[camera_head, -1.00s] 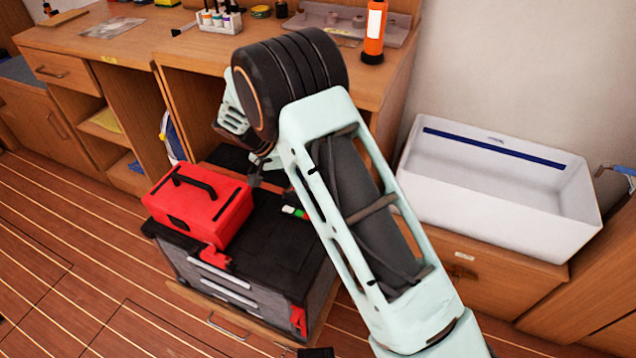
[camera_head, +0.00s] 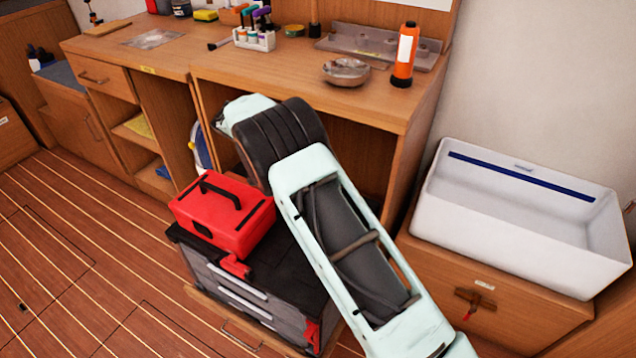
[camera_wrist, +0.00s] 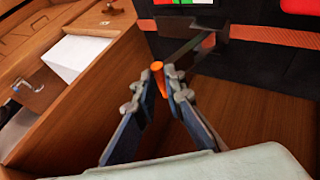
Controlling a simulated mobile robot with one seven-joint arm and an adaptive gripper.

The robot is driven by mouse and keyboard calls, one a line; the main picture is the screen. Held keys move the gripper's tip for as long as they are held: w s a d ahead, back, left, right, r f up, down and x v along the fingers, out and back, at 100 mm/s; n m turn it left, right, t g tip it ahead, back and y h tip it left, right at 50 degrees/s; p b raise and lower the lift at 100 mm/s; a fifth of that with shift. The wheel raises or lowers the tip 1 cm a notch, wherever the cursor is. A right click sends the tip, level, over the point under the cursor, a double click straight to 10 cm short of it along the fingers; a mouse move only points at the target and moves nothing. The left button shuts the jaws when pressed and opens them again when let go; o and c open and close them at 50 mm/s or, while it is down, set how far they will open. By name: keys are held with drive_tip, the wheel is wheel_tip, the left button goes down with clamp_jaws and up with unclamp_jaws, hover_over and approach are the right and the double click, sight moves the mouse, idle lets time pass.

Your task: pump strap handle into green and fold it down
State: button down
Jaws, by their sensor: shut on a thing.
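In the wrist view my gripper (camera_wrist: 160,82) is shut on the strap handle, whose orange end (camera_wrist: 157,66) shows between the fingertips. A dark bar (camera_wrist: 190,45) runs from near the fingertips up to a dark block beside the strap. The orange-red strap (camera_wrist: 275,36) crosses the dark case front. Above it, at the top edge, is part of a gauge with a green patch (camera_wrist: 162,2), white and red beside it. How the bar joins the orange end is unclear. In the head view my arm hides the gripper, handle and gauge.
A red toolbox (camera_head: 228,215) sits on the dark drawer case (camera_head: 285,262). The wooden bench (camera_head: 290,75) stands behind, holding a metal bowl (camera_head: 346,72) and an orange bottle (camera_head: 405,55). A white basin (camera_head: 510,215) stands right. Floor is clear at left.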

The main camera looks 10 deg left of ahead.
drive_tip(key=shift+s+a+f, duration=0.3)
drive_tip(key=shift+a+f, duration=0.2)
drive_tip(key=shift+f, duration=0.2)
drive_tip(key=c, duration=2)
unclamp_jaws()
drive_tip(key=shift+f, duration=0.15)
drive_tip(key=shift+w, duration=0.1)
drive_tip(key=shift+d+r, duration=0.1)
drive_tip(key=shift+r, duration=0.1)
drive_tip(key=v, duration=1.2)
drive_tip(key=shift+d+r, duration=0.1)
drive_tip(key=shift+r, duration=0.05)
